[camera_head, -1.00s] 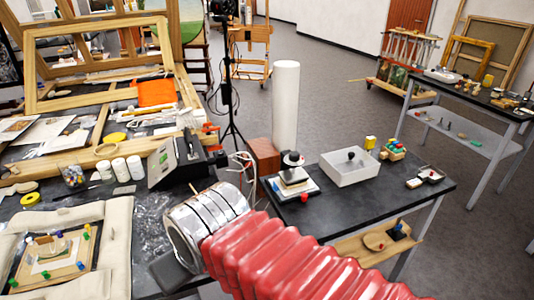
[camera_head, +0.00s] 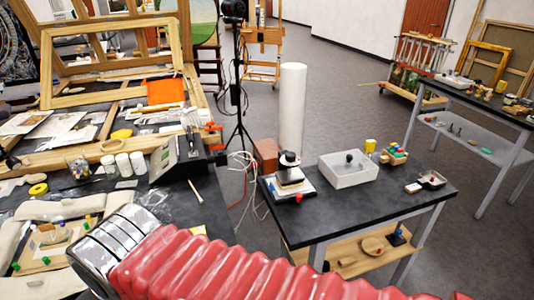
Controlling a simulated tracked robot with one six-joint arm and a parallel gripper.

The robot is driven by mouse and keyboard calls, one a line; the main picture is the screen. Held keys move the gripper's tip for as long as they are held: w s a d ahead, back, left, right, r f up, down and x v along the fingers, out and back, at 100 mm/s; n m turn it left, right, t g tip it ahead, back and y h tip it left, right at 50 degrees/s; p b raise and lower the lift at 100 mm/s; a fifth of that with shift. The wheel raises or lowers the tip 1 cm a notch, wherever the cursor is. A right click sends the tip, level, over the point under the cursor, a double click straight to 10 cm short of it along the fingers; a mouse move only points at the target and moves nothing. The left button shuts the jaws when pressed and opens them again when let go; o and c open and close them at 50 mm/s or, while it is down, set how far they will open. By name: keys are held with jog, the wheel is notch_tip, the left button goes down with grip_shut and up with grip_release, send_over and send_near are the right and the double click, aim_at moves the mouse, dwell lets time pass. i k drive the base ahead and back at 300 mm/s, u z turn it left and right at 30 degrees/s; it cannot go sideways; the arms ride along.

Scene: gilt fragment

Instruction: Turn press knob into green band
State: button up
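A small press with a black round knob (camera_head: 290,158) on top stands at the left end of the dark table (camera_head: 330,222). It has a dark block and a pale base plate (camera_head: 290,187). I cannot make out a green band or a dial mark on it at this size. My arm's red ribbed sleeve crosses the bottom of the view, with a silver cuff at its left end, over the left workbench. The cuff is well to the left of the press and apart from it. My gripper's fingers do not show.
A white open box (camera_head: 348,172) with a dark knob stands right of the press. A red piece (camera_head: 299,198) lies before it. A tall white cylinder (camera_head: 292,105) stands behind. The left workbench holds white jars (camera_head: 123,165) and a grey device (camera_head: 177,157). A floor gap separates the tables.

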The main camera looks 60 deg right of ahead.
aim_at(289, 157)
jog(key=u, duration=0.1)
jog(key=k, duration=1.1)
jog(key=z, duration=0.55)
jog(key=i, duration=1)
jog(key=z, duration=0.05)
